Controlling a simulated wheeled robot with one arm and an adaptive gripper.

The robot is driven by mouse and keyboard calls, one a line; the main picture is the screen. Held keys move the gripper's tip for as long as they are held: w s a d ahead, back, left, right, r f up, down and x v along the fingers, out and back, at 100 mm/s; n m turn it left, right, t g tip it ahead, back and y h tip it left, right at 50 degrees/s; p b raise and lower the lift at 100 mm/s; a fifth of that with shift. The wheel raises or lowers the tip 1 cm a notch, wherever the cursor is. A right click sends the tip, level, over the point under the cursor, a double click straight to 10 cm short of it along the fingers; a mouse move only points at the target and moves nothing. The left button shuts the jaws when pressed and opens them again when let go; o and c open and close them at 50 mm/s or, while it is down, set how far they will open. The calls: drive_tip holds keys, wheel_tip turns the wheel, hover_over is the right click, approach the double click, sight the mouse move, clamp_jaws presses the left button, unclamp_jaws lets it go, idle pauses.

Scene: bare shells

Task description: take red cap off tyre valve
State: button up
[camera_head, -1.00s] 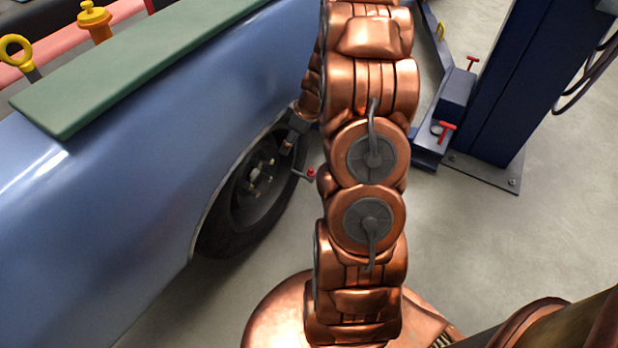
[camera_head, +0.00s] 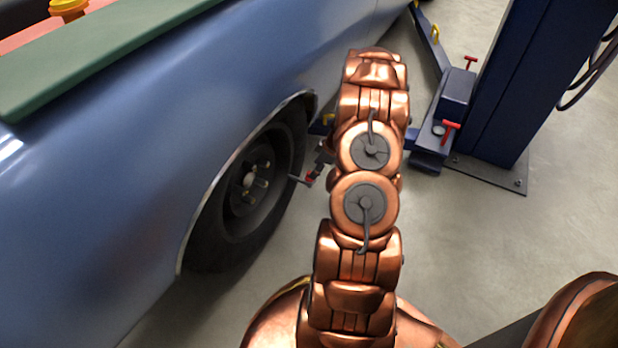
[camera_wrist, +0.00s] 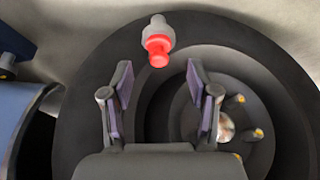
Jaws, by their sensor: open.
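The red cap (camera_wrist: 158,52) sits on the end of the light grey tyre valve (camera_wrist: 158,27) in the wrist view, ahead of my gripper (camera_wrist: 160,78). My fingers are apart, one on each side of the cap's line, and nothing is between them. The cap appears just beyond the fingertips. In the head view the red cap (camera_head: 309,177) shows at the end of the thin valve stem (camera_head: 297,180) sticking out from the tyre (camera_head: 215,250). My gripper (camera_head: 318,167) is right beside it, partly hidden by my arm.
The blue car body (camera_head: 110,190) and its wheel arch lie close left of my arm. A dark blue lift post (camera_head: 530,80) and its lift foot with red handles (camera_head: 450,128) stand to the right. The floor between is clear.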

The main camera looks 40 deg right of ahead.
drive_tip(key=b+x, duration=0.1)
drive_tip(key=x, duration=0.2)
drive_tip(key=shift+d+f, duration=0.1)
drive_tip(key=shift+f, duration=0.15)
drive_tip(key=shift+w+a+f, duration=0.2)
drive_tip(key=shift+w+f, duration=0.15)
drive_tip(key=shift+f, duration=0.15)
drive_tip(key=c, duration=0.9)
